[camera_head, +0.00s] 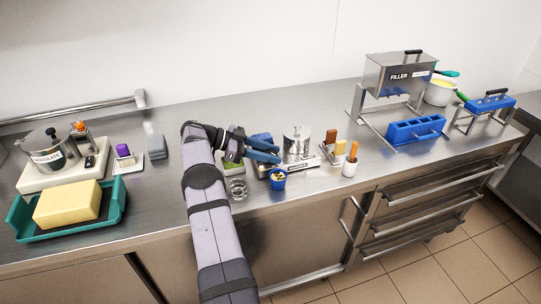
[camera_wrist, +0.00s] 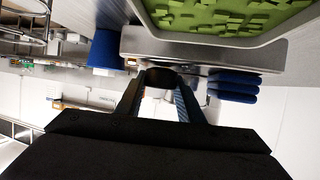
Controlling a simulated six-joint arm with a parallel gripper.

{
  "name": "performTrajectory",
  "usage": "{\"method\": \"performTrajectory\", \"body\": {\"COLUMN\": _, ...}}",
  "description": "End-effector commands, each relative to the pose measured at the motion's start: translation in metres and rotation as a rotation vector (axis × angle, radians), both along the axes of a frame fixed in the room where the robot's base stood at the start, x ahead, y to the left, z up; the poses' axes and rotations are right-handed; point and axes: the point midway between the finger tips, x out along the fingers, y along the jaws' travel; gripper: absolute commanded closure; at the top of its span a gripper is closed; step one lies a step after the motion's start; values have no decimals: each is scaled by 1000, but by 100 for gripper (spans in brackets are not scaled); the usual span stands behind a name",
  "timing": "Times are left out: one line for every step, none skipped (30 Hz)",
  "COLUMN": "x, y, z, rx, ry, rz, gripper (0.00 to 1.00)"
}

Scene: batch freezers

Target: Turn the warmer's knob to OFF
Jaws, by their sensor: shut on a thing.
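The fingers stand on either side of the knob. The knob's marks and pointer cannot be read, and the head view does not show the knob clearly.
A tray of green pieces (camera_head: 232,166) and a glass bowl (camera_head: 237,188) lie close by my gripper. A blue cup (camera_head: 279,180) stands at the unit's front. A chocolate pot (camera_head: 47,152) sits far left. The filler (camera_head: 398,75) stands at the back right.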

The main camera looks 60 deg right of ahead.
Motion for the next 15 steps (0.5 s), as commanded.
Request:
{"method": "performTrajectory", "body": {"x": 0, "y": 0, "z": -1, "rx": -1, "ry": 0, "rz": -8, "gripper": 88}}
{"method": "performTrajectory", "body": {"x": 0, "y": 0, "z": -1, "rx": -1, "ry": 0, "rz": -11, "gripper": 88}}
{"method": "performTrajectory", "body": {"x": 0, "y": 0, "z": -1, "rx": -2, "ry": 0, "rz": -15, "gripper": 88}}
{"method": "performTrajectory", "body": {"x": 0, "y": 0, "z": -1, "rx": -2, "ry": 0, "rz": -18, "gripper": 88}}
{"method": "performTrajectory", "body": {"x": 0, "y": 0, "z": 0, "rx": -3, "ry": 0, "rz": -20, "gripper": 88}}
{"method": "performTrajectory", "body": {"x": 0, "y": 0, "z": 0, "rx": -2, "ry": 0, "rz": -23, "gripper": 88}}
{"method": "performTrajectory", "body": {"x": 0, "y": 0, "z": 0, "rx": -1, "ry": 0, "rz": -24, "gripper": 88}}
{"method": "performTrajectory", "body": {"x": 0, "y": 0, "z": 0, "rx": -2, "ry": 0, "rz": -25, "gripper": 88}}
{"method": "performTrajectory", "body": {"x": 0, "y": 0, "z": 0, "rx": -1, "ry": 1, "rz": -27, "gripper": 88}}
{"method": "performTrajectory", "body": {"x": 0, "y": 0, "z": 0, "rx": -1, "ry": 1, "rz": -28, "gripper": 88}}
{"method": "performTrajectory", "body": {"x": 0, "y": 0, "z": 0, "rx": -1, "ry": 1, "rz": -28, "gripper": 88}}
{"method": "performTrajectory", "body": {"x": 0, "y": 0, "z": 0, "rx": -2, "ry": 1, "rz": -30, "gripper": 88}}
{"method": "performTrajectory", "body": {"x": 0, "y": 0, "z": 1, "rx": -2, "ry": 1, "rz": -30, "gripper": 88}}
{"method": "performTrajectory", "body": {"x": 0, "y": 0, "z": 1, "rx": -2, "ry": 1, "rz": -30, "gripper": 88}}
{"method": "performTrajectory", "body": {"x": 0, "y": 0, "z": 1, "rx": -1, "ry": 2, "rz": -30, "gripper": 88}}
